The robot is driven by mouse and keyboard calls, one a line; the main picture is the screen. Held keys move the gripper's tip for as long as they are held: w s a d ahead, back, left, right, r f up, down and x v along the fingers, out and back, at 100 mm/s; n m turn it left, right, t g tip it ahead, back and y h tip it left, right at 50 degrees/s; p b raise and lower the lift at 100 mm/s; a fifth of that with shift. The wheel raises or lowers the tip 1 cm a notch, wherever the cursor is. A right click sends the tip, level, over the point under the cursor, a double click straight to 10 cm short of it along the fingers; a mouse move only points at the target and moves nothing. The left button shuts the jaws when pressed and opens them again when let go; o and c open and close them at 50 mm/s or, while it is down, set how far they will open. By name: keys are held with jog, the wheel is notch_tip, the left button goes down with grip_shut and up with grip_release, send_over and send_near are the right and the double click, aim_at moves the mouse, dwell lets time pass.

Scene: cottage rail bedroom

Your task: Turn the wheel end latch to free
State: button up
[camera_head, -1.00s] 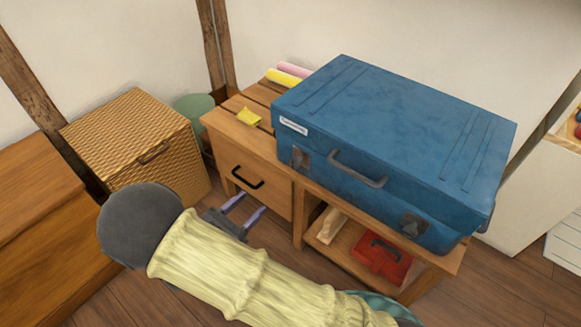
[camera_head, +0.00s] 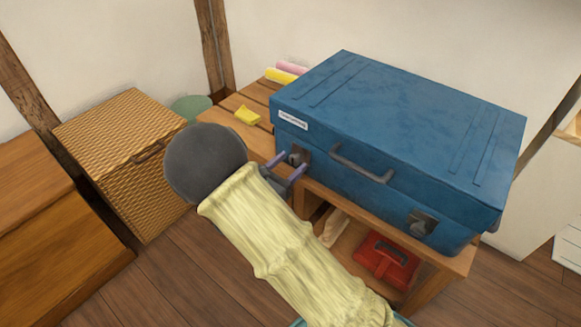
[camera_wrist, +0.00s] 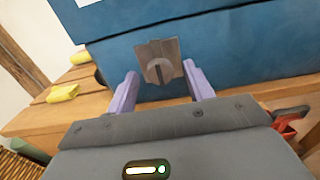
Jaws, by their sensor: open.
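A large blue case (camera_head: 400,130) lies flat on a wooden bench. Its front has a left latch (camera_head: 297,154) near the white label and a right latch (camera_head: 421,224). My gripper (camera_head: 289,166) is open and empty, pointing at the left latch. In the wrist view my gripper (camera_wrist: 160,78) has its purple fingers on either side of this latch (camera_wrist: 158,68), apart from its knob. The knob's raised bar stands about upright. A dark round part (camera_wrist: 99,76) shows at the case's left end; I cannot tell for sure that it is a wheel.
A dark carry handle (camera_head: 362,165) sticks out between the latches. The wooden bench (camera_head: 247,134) holds a yellow cloth (camera_head: 247,115) and rolls (camera_head: 284,72). A red toolbox (camera_head: 385,262) sits on its lower shelf. A wicker basket (camera_head: 125,160) stands left. Floor is clear in front.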

jog(key=shift+w+d, duration=0.3)
jog(key=shift+w, duration=0.05)
jog(key=c, duration=1)
jog(key=shift+o, duration=0.2)
